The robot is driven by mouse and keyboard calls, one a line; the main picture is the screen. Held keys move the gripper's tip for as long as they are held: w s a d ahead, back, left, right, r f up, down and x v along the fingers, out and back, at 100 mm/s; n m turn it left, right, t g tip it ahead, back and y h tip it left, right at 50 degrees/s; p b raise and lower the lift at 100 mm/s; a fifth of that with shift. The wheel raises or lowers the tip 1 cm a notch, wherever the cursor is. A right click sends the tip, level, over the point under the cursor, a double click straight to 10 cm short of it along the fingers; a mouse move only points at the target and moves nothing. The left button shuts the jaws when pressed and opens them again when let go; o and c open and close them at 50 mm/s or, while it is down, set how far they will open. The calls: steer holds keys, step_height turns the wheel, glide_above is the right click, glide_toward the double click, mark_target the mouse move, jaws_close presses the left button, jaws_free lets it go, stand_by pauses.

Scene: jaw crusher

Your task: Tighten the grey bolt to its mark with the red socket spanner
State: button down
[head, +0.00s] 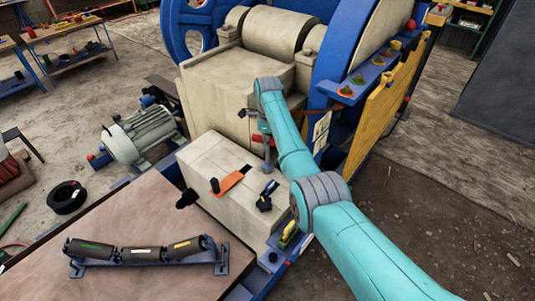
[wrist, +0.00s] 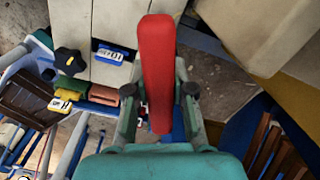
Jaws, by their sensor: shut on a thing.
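The red socket spanner (wrist: 156,60) shows in the wrist view as a long red bar between the two fingers of my gripper (wrist: 160,90). The gripper is shut on it. The spanner's socket end cannot be made out in the wrist view. In the head view my gripper hangs at the end of the teal arm, in front of the beige crusher body, with a small red patch (head: 257,138) beside it. I cannot make out the grey bolt or its mark in either view, so I cannot tell whether the spanner touches the bolt.
A beige block (head: 215,160) carries an orange plate (head: 229,183) and a dark-blue clamp-like piece (head: 267,196). A brown table (head: 130,215) with a roller frame (head: 145,254) lies at front left. A grey motor (head: 140,135) stands left. A yellow panel (head: 375,115) stands right.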

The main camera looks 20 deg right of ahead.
steer(key=m, duration=0.6)
steer(key=shift+n, duration=0.3)
stand_by(0.4)
steer(key=c, duration=0.9)
jaws_free()
step_height(320, 180, up, 12)
